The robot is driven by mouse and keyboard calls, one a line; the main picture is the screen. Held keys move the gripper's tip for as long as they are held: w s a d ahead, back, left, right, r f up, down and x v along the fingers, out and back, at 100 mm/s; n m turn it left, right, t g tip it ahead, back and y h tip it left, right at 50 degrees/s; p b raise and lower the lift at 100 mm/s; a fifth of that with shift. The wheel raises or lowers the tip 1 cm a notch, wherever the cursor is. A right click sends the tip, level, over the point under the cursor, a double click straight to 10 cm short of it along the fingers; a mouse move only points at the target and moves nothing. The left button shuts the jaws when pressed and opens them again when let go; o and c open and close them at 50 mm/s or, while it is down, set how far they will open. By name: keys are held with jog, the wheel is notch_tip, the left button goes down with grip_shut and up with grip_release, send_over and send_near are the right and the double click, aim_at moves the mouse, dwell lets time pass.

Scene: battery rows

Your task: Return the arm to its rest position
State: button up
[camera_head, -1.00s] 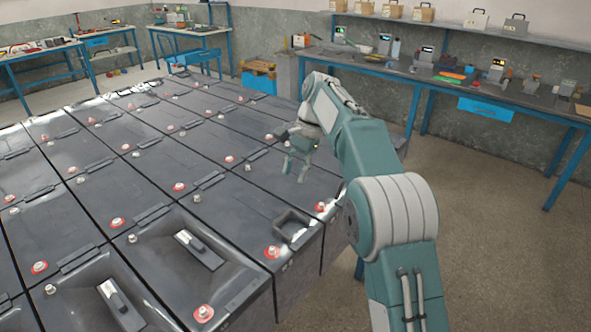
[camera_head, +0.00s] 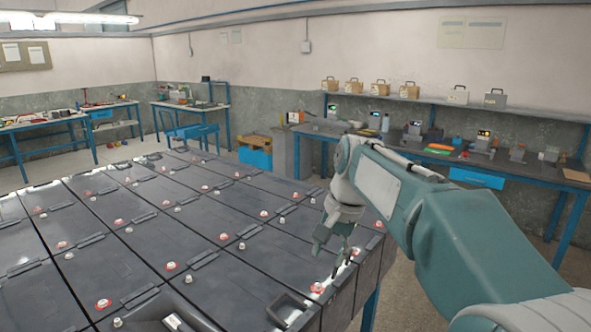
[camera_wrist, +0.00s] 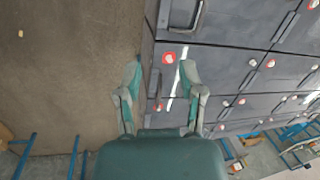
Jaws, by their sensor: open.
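My arm (camera_head: 440,235) reaches in from the lower right in the head view. My gripper (camera_head: 330,258) hangs pointing down near the right edge of the battery rows (camera_head: 105,272). In the wrist view my gripper (camera_wrist: 161,68) has its two green and grey fingers spread apart with nothing between them. Beyond the fingers are dark battery tops (camera_wrist: 222,68) and a red-ringed terminal (camera_wrist: 169,57). The head view does not clearly show how high the fingertips are above the batteries.
A long workbench (camera_head: 400,145) with instruments runs along the right wall, below a shelf of boxes (camera_head: 405,97). Other blue-legged benches (camera_head: 45,122) stand at the back left. A blue bin (camera_head: 254,158) sits behind the batteries. Bare floor (camera_wrist: 70,70) lies beside the rows.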

jog(key=s+d+f+n+t+h, duration=0.1)
jog(key=s+d+f, duration=0.3)
jog(key=s, duration=0.7)
jog(key=s+d+f+n+t+h, duration=0.1)
jog(key=s+d+f+n+t, duration=0.3)
jog(key=s, duration=0.8)
jog(key=shift+s+d, duration=0.25)
jog(key=shift+d, duration=0.3)
